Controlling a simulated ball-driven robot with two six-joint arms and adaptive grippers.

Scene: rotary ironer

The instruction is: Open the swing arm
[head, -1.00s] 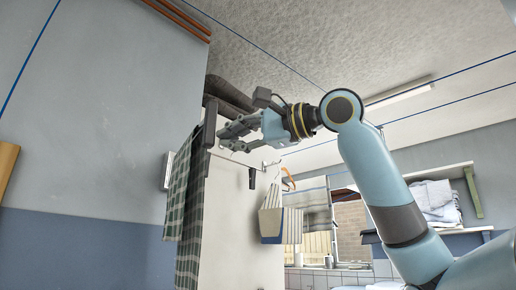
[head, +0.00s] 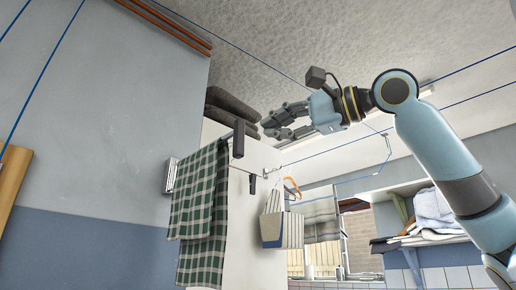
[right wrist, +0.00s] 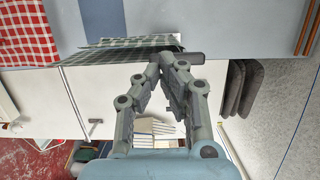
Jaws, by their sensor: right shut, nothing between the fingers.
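The swing arm is a rail with a dark end grip (head: 239,138), and a green plaid cloth (head: 200,205) hangs from it beside the left wall. My right gripper (head: 268,126) is shut and empty, up and to the right of the grip, with a visible gap in the head view. In the right wrist view the fingertips (right wrist: 160,60) point toward the dark grip (right wrist: 185,58) and the green cloth (right wrist: 125,53); I cannot tell there whether they touch. My left gripper is not in view.
A white cabinet (head: 237,230) stands behind the cloth, with dark rolled items (head: 232,105) on top. An orange hanger (head: 292,186) and striped bag (head: 282,228) hang to the right. Blue lines cross overhead. A shelf with folded laundry (head: 432,212) is at right.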

